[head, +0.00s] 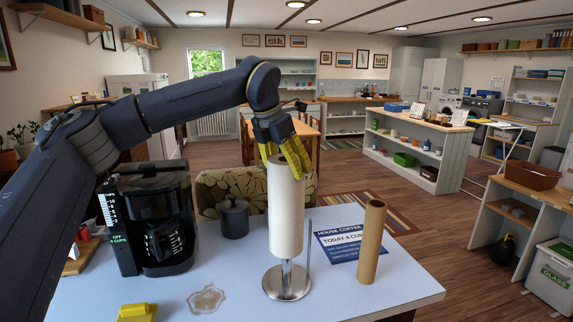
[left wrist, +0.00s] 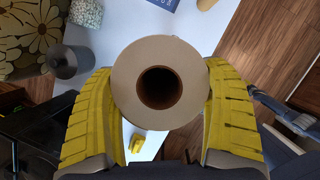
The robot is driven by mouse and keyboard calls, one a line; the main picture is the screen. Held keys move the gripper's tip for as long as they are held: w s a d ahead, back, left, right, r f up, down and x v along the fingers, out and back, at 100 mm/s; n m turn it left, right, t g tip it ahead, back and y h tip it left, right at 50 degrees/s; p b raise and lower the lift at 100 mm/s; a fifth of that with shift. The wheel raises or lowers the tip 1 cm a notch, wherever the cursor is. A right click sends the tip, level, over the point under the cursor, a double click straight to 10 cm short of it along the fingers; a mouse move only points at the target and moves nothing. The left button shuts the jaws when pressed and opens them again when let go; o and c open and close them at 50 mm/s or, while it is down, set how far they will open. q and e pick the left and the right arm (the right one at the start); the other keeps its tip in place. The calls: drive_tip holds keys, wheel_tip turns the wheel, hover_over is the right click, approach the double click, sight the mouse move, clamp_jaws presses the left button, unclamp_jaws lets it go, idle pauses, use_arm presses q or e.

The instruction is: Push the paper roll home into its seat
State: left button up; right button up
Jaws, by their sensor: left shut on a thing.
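The white paper roll (head: 286,212) stands upright above the paper holder, whose round silver base (head: 286,283) rests on the table. A short length of silver post shows between the roll's lower end and the base, so the roll does not touch the base. A thin side rod rises just right of the roll. My left gripper (head: 287,158) is shut on the roll's upper end from above, with yellow fingers on both sides. In the left wrist view the roll (left wrist: 125,87) sits between the two fingers, its core dark.
On the pale table (head: 215,270) a bare cardboard tube (head: 371,242) stands right of the holder, near a blue-and-white sign (head: 342,243). A coffee maker (head: 150,215) and dark lidded jar (head: 233,217) stand left. A spill-like patch (head: 206,298) and yellow object (head: 137,312) lie in front.

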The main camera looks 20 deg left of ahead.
use_arm(q)
drive_tip(key=shift+f, duration=6.35)
drive_tip(key=o, duration=1.5)
drive_tip(key=shift+r, duration=0.15)
drive_tip(key=shift+r, duration=2.9)
